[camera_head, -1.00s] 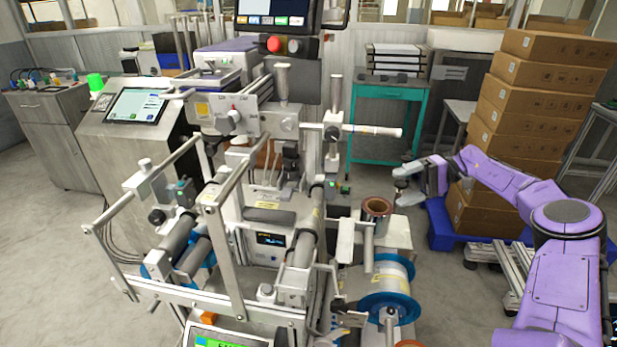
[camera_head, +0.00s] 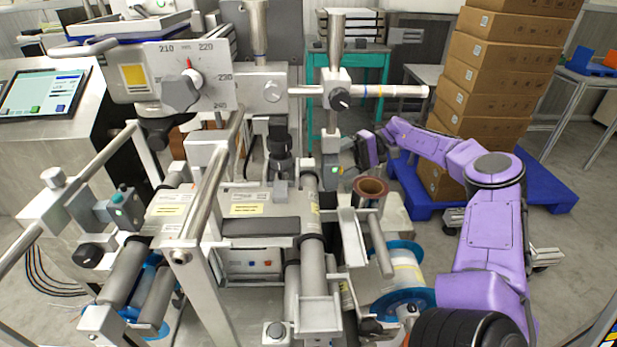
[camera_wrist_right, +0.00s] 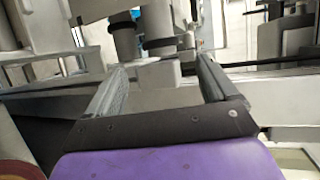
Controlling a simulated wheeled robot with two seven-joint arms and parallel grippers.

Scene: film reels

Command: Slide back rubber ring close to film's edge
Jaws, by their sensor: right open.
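A horizontal pale roller shaft (camera_head: 395,91) with thin yellow and blue bands sticks out to the right of the machine. Dark rings, such as a front one (camera_head: 312,242), sit around the grey roller (camera_head: 311,270) below. I cannot tell for sure which is the back rubber ring or where the film's edge lies. My right gripper (camera_head: 350,168) is beside the machine's right side, below the pale shaft. In the right wrist view, its two fingers (camera_wrist_right: 160,85) are apart with nothing clearly held, below grey cylinders with dark bands (camera_wrist_right: 125,25). My left gripper is out of view.
A brown film roll (camera_head: 370,190) stands upright close below my right gripper. A blue-flanged reel (camera_head: 405,280) is nearer. A dial plate (camera_head: 190,75) and metal frame bars stand left. Stacked cartons (camera_head: 510,70) on a blue pallet (camera_head: 550,195) are behind my right arm.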

